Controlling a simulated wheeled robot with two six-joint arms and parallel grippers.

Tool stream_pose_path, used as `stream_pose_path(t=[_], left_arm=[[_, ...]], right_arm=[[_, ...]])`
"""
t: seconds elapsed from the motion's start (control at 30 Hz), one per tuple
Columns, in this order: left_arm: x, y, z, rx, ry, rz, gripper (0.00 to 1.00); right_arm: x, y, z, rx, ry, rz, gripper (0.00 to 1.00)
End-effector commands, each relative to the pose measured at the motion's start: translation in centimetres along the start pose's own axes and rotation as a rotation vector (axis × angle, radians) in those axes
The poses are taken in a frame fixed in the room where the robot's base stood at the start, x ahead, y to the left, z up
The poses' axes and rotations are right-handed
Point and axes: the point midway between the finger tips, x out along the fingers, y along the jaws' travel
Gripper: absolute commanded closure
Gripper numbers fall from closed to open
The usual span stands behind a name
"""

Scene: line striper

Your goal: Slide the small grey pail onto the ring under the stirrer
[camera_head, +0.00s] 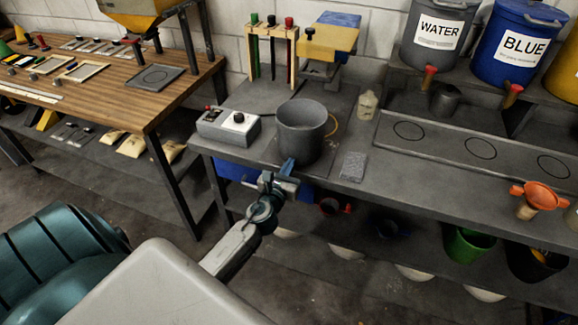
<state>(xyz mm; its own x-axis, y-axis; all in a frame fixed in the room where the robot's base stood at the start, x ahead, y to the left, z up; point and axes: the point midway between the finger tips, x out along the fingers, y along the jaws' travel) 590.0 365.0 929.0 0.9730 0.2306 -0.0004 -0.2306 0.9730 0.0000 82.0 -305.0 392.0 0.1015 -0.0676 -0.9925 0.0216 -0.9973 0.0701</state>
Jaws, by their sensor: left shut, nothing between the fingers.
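The small grey pail (302,132) stands upright near the front edge of the grey bench. The stirrer (332,42), with a yellow and blue head, stands behind it, and the pail is in front of the head in the picture. My left gripper (287,165) is shut and empty, at the bench's front edge just below the pail's lower front side. I cannot tell whether its tips touch the pail. My right gripper is not in view.
A grey control box (228,127) sits left of the pail. A rack with coloured handles (271,52) stands behind. A tray with ring marks (470,170) fills the bench's right.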

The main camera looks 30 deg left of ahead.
Motion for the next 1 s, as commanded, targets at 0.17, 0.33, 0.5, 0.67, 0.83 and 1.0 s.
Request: stream_pose_path(t=[0.17,0.33,0.5,0.67,0.83,1.0], left_arm=[[2.9,0.0,0.3,0.001,-0.003,0.001,1.0],[5.6,0.0,0.1,0.0,-0.002,0.002,1.0],[6.3,0.0,0.1,0.0,-0.001,0.001,1.0],[6.3,0.0,0.1,0.0,-0.001,0.001,1.0],[6.2,0.1,0.1,0.0,-0.001,0.001,1.0],[6.3,0.6,0.0,0.001,-0.001,-0.001,1.0]], right_arm=[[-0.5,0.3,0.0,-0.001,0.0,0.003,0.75],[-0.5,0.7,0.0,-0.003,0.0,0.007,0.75],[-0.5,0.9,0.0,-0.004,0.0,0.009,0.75],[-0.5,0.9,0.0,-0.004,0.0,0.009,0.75],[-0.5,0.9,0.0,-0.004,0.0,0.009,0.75],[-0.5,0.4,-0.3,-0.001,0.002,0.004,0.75]])
